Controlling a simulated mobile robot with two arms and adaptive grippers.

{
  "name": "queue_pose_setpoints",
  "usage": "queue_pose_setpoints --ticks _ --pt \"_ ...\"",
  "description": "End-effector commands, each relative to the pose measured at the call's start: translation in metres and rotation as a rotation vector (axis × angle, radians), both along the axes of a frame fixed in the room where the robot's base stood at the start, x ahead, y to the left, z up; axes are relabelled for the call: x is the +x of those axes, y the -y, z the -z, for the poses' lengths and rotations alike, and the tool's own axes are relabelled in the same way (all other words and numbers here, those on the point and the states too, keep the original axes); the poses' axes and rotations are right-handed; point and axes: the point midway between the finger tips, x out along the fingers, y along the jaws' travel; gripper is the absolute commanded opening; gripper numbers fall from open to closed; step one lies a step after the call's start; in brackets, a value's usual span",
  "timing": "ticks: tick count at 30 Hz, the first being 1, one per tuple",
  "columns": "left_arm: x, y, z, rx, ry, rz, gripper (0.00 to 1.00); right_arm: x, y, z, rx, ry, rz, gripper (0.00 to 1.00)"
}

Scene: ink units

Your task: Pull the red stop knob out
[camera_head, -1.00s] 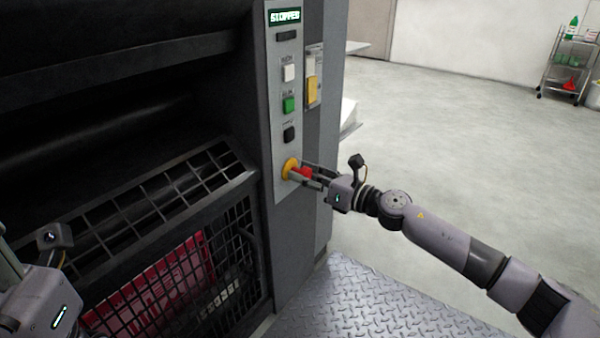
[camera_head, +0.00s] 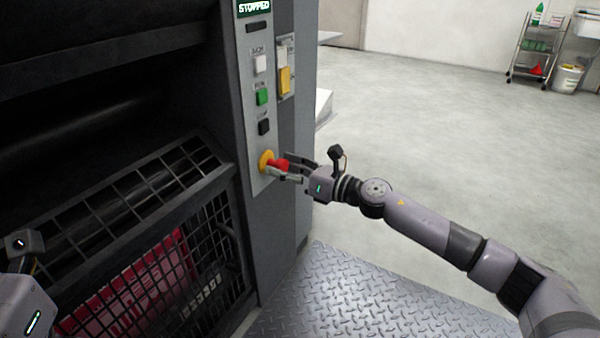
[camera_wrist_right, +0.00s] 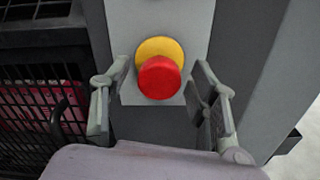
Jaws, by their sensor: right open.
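The red stop knob (camera_head: 279,165) stands out from a round yellow base (camera_head: 266,162) low on the grey control panel (camera_head: 256,110). In the right wrist view the knob (camera_wrist_right: 159,78) sits between the two fingers, with a visible gap on both sides. My right gripper (camera_head: 290,168) is open at the knob, its fingers reaching around it without closing on it. The display (camera_head: 255,8) at the panel's top reads STOPPED. My left gripper's wrist housing (camera_head: 22,300) shows at the lower left edge; its fingers are not visible.
White (camera_head: 260,63), green (camera_head: 262,97) and black (camera_head: 264,127) buttons line the panel above the knob. A yellow part (camera_head: 285,80) is mounted beside them. A wire guard (camera_head: 150,285) covers the machine at left. Floor at right is clear up to a cart (camera_head: 540,45).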

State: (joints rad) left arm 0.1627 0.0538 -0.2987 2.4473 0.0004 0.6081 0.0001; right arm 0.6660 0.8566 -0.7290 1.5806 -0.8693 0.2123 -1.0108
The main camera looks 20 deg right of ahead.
Motion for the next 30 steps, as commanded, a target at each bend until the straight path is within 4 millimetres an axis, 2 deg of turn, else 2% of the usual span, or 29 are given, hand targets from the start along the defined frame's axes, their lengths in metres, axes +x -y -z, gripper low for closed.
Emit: queue_pose_setpoints --ticks 12,18,24,30 --pt "0.000 0.000 0.001 -0.003 -0.002 0.001 0.33 -0.058 0.044 0.003 -0.003 -0.005 0.000 0.54" --pt "0.000 0.000 0.001 -0.003 -0.002 0.001 0.33 -0.079 0.061 0.003 -0.002 -0.005 0.000 0.54" --pt "0.000 0.000 0.001 -0.003 -0.002 0.001 0.33 -0.089 0.069 0.001 -0.001 -0.002 0.001 0.54" --pt "0.000 0.000 0.001 -0.002 -0.002 0.002 0.33 -0.091 0.071 0.001 -0.001 -0.002 0.000 0.54"
